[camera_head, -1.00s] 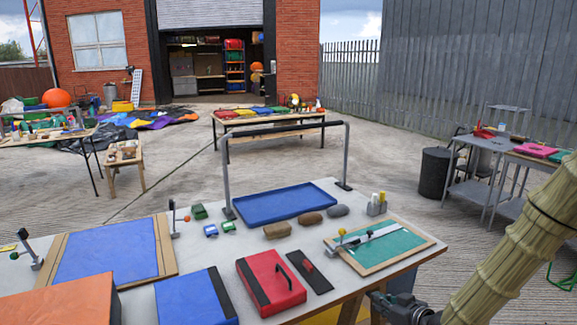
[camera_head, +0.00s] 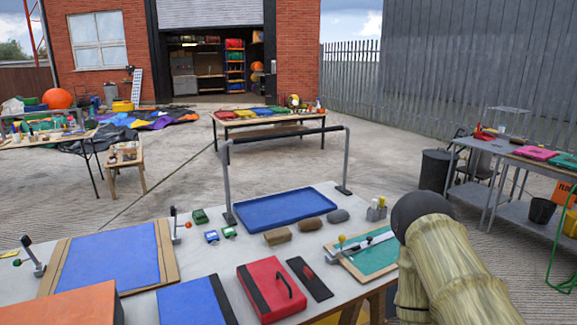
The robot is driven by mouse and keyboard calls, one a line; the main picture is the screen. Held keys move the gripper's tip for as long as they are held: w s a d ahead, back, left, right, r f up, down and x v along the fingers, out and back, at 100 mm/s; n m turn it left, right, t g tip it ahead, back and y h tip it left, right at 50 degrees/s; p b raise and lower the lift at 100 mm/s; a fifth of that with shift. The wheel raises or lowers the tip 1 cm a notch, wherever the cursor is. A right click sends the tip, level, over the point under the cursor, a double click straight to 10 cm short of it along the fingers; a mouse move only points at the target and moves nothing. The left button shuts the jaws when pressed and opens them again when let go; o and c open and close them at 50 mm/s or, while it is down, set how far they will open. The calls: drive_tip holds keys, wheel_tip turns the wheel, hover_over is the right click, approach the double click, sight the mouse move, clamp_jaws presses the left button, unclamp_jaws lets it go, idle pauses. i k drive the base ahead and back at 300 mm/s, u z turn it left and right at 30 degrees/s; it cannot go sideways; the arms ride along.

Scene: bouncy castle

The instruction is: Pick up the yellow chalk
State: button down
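A small yellow-topped stick, which looks like the yellow chalk (camera_head: 382,201), stands upright beside a white one in a small grey holder (camera_head: 376,213). The holder is on the pale worktable (camera_head: 232,266), near its back right edge. My arm, in a tan ribbed sleeve with a dark rounded joint, rises at the right, close to the right of the holder.
A blue tray (camera_head: 285,209) lies under a grey frame with a dark top bar (camera_head: 278,134). Brown and grey stones (camera_head: 310,224) lie in front of the tray. A red case (camera_head: 271,290) is at the front.

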sight(382, 198)
drive_tip(key=z, duration=1)
drive_tip(key=i, duration=0.25)
drive_tip(key=u, duration=0.4)
